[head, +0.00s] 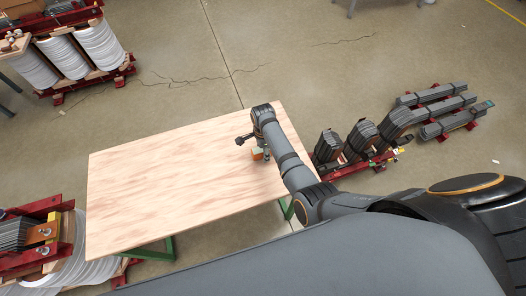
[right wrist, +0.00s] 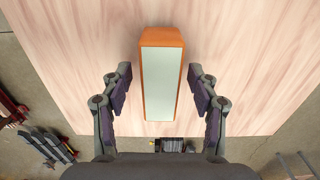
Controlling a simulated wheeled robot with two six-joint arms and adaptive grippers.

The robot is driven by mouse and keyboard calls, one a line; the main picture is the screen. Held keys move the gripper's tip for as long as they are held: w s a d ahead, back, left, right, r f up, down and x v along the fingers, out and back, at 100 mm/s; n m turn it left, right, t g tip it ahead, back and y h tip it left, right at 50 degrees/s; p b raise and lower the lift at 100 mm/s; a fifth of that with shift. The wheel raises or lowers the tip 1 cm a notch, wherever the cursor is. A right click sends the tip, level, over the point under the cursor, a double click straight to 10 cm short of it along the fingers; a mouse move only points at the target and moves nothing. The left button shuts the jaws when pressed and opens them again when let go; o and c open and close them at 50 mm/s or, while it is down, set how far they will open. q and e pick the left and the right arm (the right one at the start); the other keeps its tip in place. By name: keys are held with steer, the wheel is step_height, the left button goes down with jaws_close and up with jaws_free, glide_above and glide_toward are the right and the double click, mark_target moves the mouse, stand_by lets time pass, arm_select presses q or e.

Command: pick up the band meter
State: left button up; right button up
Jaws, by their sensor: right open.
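The band meter (right wrist: 161,84) is an orange box with a pale grey-green top face. It lies on the wooden table between the two fingers of my right gripper (right wrist: 159,75) in the right wrist view. The fingers are open, one on each side, with a visible gap to the box. In the head view the band meter (head: 257,154) shows as a small orange patch, partly hidden by my right gripper (head: 253,148), near the table's right side. My left gripper is not in view.
The wooden table (head: 160,185) is otherwise bare. Stacked grey cores on red supports (head: 360,155) stand on the floor to its right. Coil assemblies stand at the upper left (head: 65,55) and lower left (head: 75,265). Open concrete floor lies beyond the table.

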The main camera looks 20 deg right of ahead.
jaws_close()
steer(key=shift+r, duration=0.15)
